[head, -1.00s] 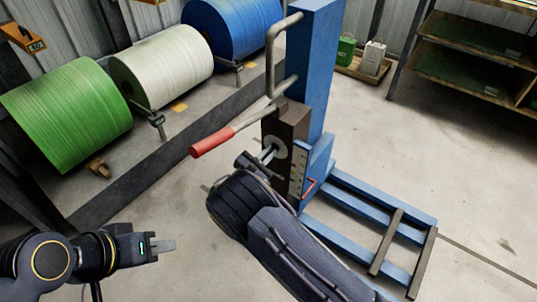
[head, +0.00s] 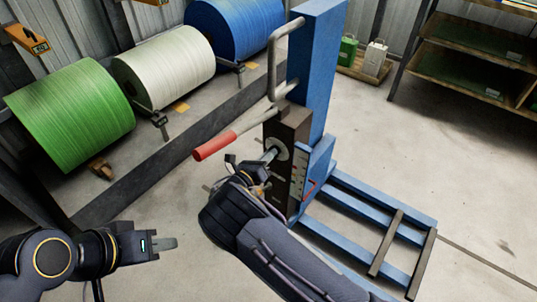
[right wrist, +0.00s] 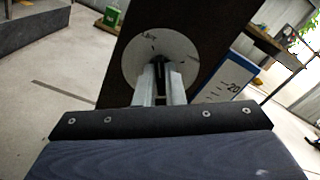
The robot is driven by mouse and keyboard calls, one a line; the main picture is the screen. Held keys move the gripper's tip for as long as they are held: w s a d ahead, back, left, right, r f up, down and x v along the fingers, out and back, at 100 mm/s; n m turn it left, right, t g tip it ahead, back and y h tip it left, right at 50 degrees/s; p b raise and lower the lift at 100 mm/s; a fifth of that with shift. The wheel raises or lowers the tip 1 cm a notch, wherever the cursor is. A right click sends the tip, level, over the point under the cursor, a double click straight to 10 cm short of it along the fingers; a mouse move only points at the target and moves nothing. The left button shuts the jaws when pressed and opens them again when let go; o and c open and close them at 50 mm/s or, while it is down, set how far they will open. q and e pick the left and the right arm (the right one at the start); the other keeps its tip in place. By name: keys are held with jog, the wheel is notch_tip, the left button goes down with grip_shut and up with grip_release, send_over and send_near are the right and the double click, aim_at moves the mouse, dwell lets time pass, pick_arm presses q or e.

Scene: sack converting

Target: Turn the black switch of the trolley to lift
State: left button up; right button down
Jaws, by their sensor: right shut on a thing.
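The blue trolley (head: 314,70) stands in the middle of the head view, its mast upright. On its dark box (head: 293,122) is a round pale plate, which also shows in the right wrist view (right wrist: 136,62). The black switch (right wrist: 159,72) sits in front of this plate, between the fingers of my right gripper (right wrist: 161,88). My right gripper (head: 271,154) is shut on the switch, and the fingers hide most of it. My left gripper (head: 166,243) is at the lower left in the head view, apart from the trolley; its finger gap is not visible.
A red-handled lever (head: 212,145) sticks out left from the trolley above my right gripper. Its blue forks (head: 370,205) lie low at the right. Green (head: 70,112), white and blue rolls stand behind at the left. Shelves (head: 470,60) stand at the far right. Open floor lies between.

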jog(key=shift+f+n, duration=0.1)
jog(key=shift+n, duration=1.1)
jog(key=c, duration=1.5)
grip_release()
jog(key=p+v, duration=0.1)
jog(key=v, duration=0.7)
jog(key=shift+w, duration=0.1)
